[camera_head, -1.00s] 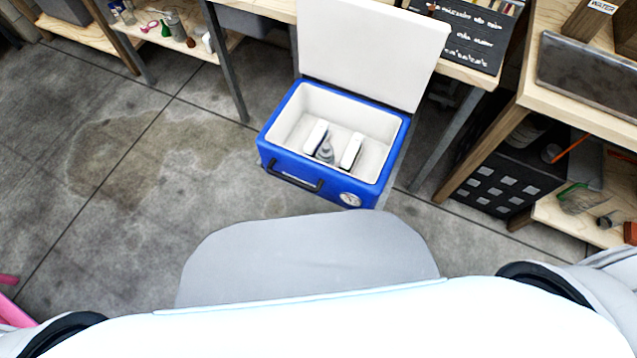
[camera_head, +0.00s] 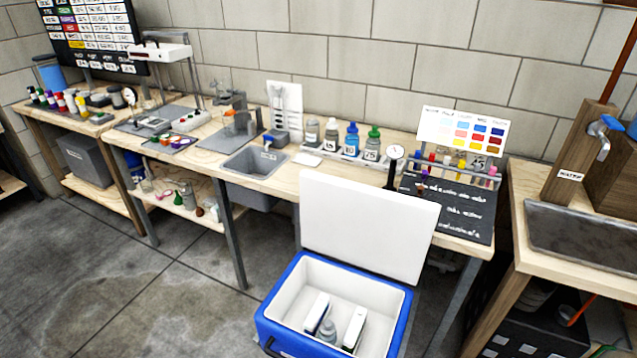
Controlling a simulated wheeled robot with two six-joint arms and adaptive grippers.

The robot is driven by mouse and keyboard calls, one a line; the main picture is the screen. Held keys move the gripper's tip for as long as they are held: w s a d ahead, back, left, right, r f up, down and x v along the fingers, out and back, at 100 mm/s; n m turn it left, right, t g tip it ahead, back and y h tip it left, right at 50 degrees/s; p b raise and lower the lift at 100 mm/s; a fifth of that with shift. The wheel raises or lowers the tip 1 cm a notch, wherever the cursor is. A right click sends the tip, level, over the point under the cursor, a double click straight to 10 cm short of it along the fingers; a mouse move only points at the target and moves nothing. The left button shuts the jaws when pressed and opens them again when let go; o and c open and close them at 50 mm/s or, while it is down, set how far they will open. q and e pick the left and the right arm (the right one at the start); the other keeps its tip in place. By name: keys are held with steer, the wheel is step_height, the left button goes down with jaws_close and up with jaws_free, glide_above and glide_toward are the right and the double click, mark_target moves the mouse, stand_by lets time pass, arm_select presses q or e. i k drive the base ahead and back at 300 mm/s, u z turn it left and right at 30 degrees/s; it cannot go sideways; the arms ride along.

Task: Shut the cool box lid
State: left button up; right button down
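The blue cool box (camera_head: 291,342) stands on the floor at the lower middle, in front of the wooden bench. Its white lid (camera_head: 366,228) is open and stands up at the back edge, leaning slightly against the bench side. Inside the white interior are two white packs (camera_head: 317,312) and a small grey bottle (camera_head: 328,330). The box's front is cut off by the bottom edge of the picture. Neither of my grippers is in view.
A wooden bench (camera_head: 345,177) with a sink (camera_head: 254,162), bottles and a black board (camera_head: 448,208) runs behind the box. A second bench with a metal basin (camera_head: 585,240) stands at the right. Grey floor (camera_head: 130,300) is open to the left.

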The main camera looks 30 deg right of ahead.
mark_target(388, 234)
steer(key=u, duration=2.4)
steer(key=k, duration=2.2)
steer(key=z, duration=1.65)
steer(key=i, duration=0.2)
steer(key=z, duration=0.15)
